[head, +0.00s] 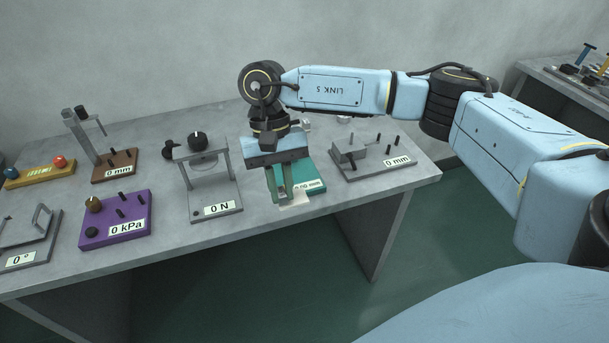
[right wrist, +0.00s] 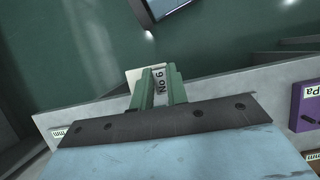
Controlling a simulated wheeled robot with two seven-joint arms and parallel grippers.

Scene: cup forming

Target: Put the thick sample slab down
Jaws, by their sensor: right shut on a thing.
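My right gripper (head: 279,196) points down over the front part of the table, at a teal gauge base (head: 312,172) with a mm label. Its green fingers also show in the right wrist view (right wrist: 157,92). They are shut on a pale slab marked "No 6" (right wrist: 159,82). A cream edge of the slab (head: 295,201) shows below the fingers in the head view. I cannot tell whether the slab touches the table or the teal base. The gripper hides part of the base. My left gripper is not in view.
On the grey table (head: 270,225), a "0 N" frame device (head: 215,190) stands left of the gripper and a grey "0 mm" device (head: 372,158) stands right. A purple "0 kPa" box (head: 115,217) is farther left. The table's front edge is close.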

